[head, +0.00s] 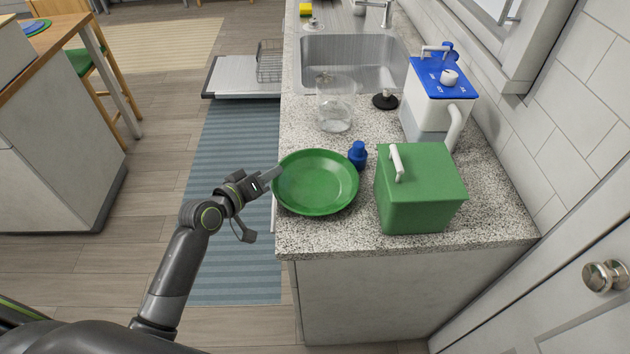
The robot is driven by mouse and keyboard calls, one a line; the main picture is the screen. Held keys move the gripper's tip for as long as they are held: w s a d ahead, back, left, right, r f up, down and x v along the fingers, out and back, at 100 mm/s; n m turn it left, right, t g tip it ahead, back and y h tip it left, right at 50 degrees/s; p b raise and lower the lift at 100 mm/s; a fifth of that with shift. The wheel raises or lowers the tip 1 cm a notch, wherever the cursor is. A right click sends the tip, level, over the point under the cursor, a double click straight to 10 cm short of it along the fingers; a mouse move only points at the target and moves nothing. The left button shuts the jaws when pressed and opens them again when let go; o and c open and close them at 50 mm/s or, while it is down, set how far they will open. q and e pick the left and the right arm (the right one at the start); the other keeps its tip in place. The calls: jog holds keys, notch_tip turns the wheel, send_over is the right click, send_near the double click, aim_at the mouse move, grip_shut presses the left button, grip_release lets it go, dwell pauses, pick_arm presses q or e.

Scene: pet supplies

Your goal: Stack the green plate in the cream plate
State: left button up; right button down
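The green plate (318,182) is a round, shallow dish at the left edge of the stone counter, its open side up. Its left rim is at or slightly past the counter edge. My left gripper (272,174) is at the plate's left rim, its fingertips touching or very close to it. I cannot tell whether the fingers are closed on the rim. I cannot make out a cream plate in this view. My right gripper is not in view.
A green lidded box (420,190) and a small blue bottle (357,155) stand right of the plate. Behind are a clear jar (335,105), a blue-topped white container (437,100) and the sink (355,60). An open appliance door (235,78) juts out with a wire rack (269,62).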

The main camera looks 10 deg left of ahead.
pick_arm(q)
jog(key=shift+w+d+f, duration=0.15)
jog(key=shift+w+d, duration=0.05)
jog(key=shift+w, duration=0.25)
grip_shut()
